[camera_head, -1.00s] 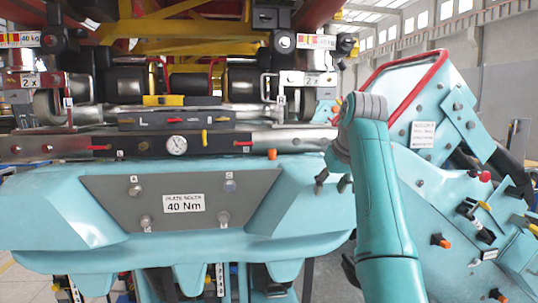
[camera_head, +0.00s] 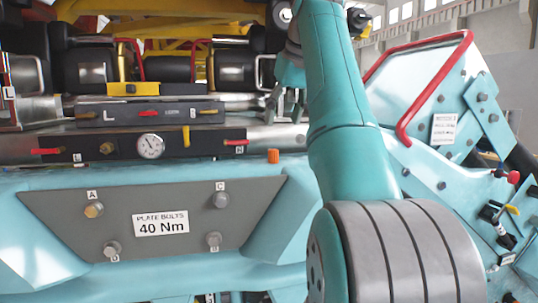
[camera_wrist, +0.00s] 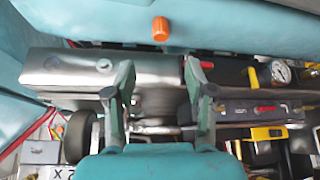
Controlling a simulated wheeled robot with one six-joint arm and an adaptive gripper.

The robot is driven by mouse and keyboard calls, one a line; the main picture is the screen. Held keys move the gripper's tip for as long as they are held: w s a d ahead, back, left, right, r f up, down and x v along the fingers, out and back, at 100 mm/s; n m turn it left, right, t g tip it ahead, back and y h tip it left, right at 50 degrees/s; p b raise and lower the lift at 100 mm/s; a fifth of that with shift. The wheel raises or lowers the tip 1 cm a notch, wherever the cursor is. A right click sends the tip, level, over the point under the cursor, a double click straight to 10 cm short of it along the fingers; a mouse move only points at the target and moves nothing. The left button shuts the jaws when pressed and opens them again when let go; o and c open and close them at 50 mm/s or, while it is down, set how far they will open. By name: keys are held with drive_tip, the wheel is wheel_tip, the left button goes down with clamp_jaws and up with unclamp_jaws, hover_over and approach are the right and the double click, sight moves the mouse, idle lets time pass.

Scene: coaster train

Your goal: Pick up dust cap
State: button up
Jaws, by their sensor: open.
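An orange cap (camera_head: 273,156), likely the dust cap, stands on the teal body just in front of the metal rail, to the right of the gauge. In the wrist view the orange cap (camera_wrist: 160,28) is at the top centre, apart from my fingers. My gripper (camera_wrist: 160,75) is open and empty, its two fingers spread over the rail, with the cap beyond their tips in the picture. In the head view my gripper (camera_head: 284,105) is behind and above the cap, partly hidden by my arm.
The round gauge (camera_head: 150,146) and red-handled black panel lie left of the cap. A grey bolt plate (camera_head: 60,212) marked 40 Nm is below. A red guard rail (camera_head: 440,90) rises at the right. The teal surface around the cap looks clear.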

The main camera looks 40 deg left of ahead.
sight(274, 150)
drive_tip(key=x, duration=0.4)
drive_tip(key=shift+a+f, duration=0.25)
drive_tip(key=shift+f, duration=0.1)
drive_tip(key=shift+x, duration=2.75)
drive_tip(key=shift+s+d+f, duration=0.1)
drive_tip(key=shift+d, duration=0.05)
drive_tip(key=c, duration=0.9)
